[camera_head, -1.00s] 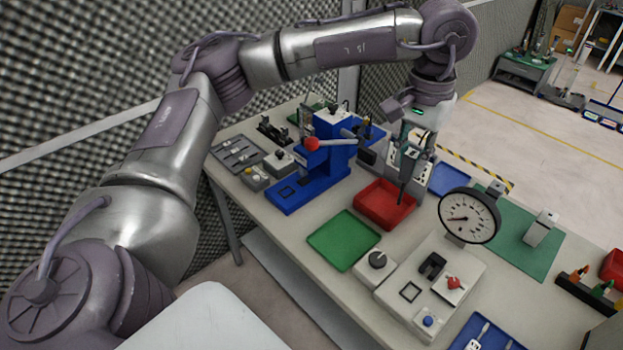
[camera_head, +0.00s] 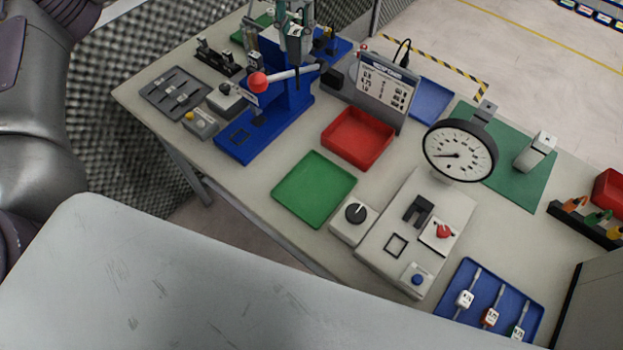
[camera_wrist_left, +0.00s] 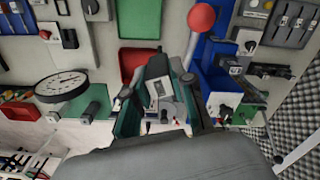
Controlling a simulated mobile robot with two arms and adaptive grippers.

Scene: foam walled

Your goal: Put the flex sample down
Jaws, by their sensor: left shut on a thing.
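My left gripper (camera_head: 296,32) shows small at the top of the head view, by the back of the blue lever press (camera_head: 276,115). In the left wrist view the gripper (camera_wrist_left: 155,100) is shut on a small dark and grey piece with a pale label (camera_wrist_left: 160,88), which I take to be the flex sample. Its lower end and what lies beneath it are hidden, so I cannot tell if it touches anything. The press also shows in the left wrist view beside its red ball knob (camera_wrist_left: 201,17). My right gripper is not in view.
A red tray (camera_head: 358,138), a green tray (camera_head: 313,190) and a printed panel (camera_head: 380,86) stand near the press. A dial gauge (camera_head: 460,148), control blocks and a blue tray (camera_head: 483,283) with labelled pieces are to the right. A grey slotted tray (camera_head: 175,96) lies left.

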